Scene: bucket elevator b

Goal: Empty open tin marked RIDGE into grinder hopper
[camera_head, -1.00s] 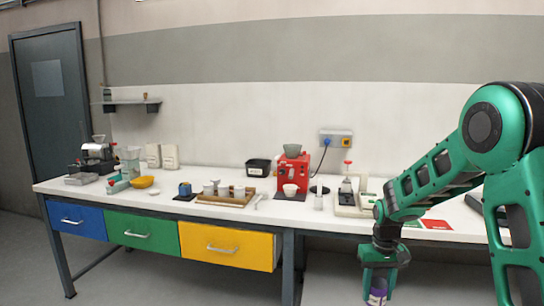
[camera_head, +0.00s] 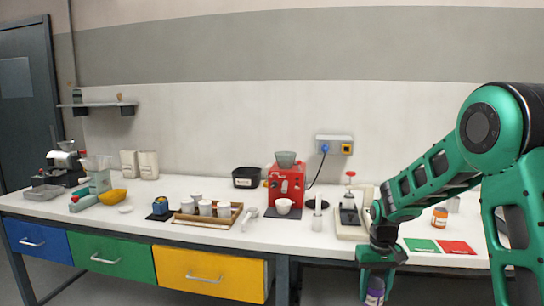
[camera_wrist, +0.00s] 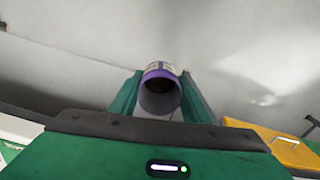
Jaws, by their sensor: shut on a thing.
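My gripper (camera_head: 377,280) is shut on a purple tin (camera_head: 375,296), held low in front of the table's front edge. In the wrist view the purple tin (camera_wrist: 160,72) sits between the two green fingers, its round open mouth facing the camera with dark contents inside. The label is too small to read as RIDGE. A red machine (camera_head: 287,186) on the table has a grey-green bowl-shaped hopper (camera_head: 286,158) on top and a white cup (camera_head: 284,206) in front. It stands left of and beyond my gripper.
The long white table (camera_head: 140,225) has blue, green and yellow drawers. Near my arm are a scale-like device (camera_head: 349,211), an orange jar (camera_head: 440,218), a green card (camera_head: 421,245) and a red card (camera_head: 456,247). A wooden tray (camera_head: 208,218) with several cups stands left of the red machine.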

